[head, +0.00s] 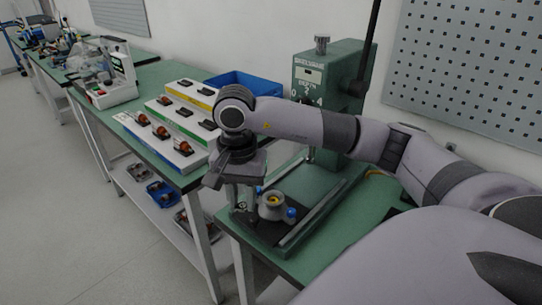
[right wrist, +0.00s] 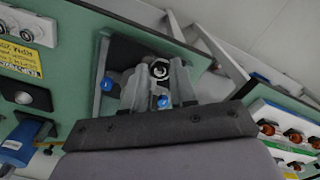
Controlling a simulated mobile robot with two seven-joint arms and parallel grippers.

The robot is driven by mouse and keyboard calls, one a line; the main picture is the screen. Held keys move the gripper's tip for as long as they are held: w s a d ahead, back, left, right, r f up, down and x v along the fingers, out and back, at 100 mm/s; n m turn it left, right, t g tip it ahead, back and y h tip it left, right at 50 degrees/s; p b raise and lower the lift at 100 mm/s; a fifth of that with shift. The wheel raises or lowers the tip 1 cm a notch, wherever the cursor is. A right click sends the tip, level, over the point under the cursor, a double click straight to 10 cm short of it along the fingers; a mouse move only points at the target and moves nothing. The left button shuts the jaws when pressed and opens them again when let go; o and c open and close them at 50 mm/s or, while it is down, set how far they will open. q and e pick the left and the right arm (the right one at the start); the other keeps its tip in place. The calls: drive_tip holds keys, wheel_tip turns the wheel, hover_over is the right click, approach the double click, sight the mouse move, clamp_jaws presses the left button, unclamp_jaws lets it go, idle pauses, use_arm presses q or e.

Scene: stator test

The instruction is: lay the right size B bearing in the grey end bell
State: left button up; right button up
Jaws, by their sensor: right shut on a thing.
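The grey end bell (head: 272,207) sits on the dark plate of the green press, with a yellowish centre and blue knobs on both sides. My right gripper (head: 241,204) points down just left of the end bell, above the plate's near-left part. In the right wrist view its two fingers (right wrist: 159,78) are shut on a small silver ring with a dark bore, the bearing (right wrist: 160,69). In the head view the bearing is too small to make out clearly. In the right wrist view the end bell is largely hidden behind the fingers. My left gripper is not in view.
The green press (head: 330,75) rises behind my right arm. White part trays (head: 185,161) with several dark and orange parts and a blue bin (head: 245,79) stand on the bench at left. Blue knobs (right wrist: 163,102) lie close to the fingers.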

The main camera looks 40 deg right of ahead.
drive_tip(key=d+r+m+p, duration=0.2)
drive_tip(key=d+r+m, duration=0.45)
drive_tip(key=m, duration=0.65)
drive_tip(key=shift+s+d+f+b, duration=0.1)
drive_tip(key=shift+d+f+b, duration=0.2)
drive_tip(key=shift+f+b, duration=0.6)
drive_tip(key=shift+s+d+f+b, duration=0.1)
drive_tip(key=shift+d+f+b, duration=0.25)
drive_tip(key=shift+f, duration=1)
drive_tip(key=shift+d+f+b, duration=0.2)
drive_tip(key=shift+f+b, duration=0.55)
drive_tip(key=shift+f, duration=0.35)
drive_tip(key=shift+f, duration=0.15)
drive_tip(key=shift+f+b, duration=0.6)
drive_tip(key=shift+f, duration=0.25)
drive_tip(key=o, duration=0.8)
drive_tip(key=shift+c, duration=0.2)
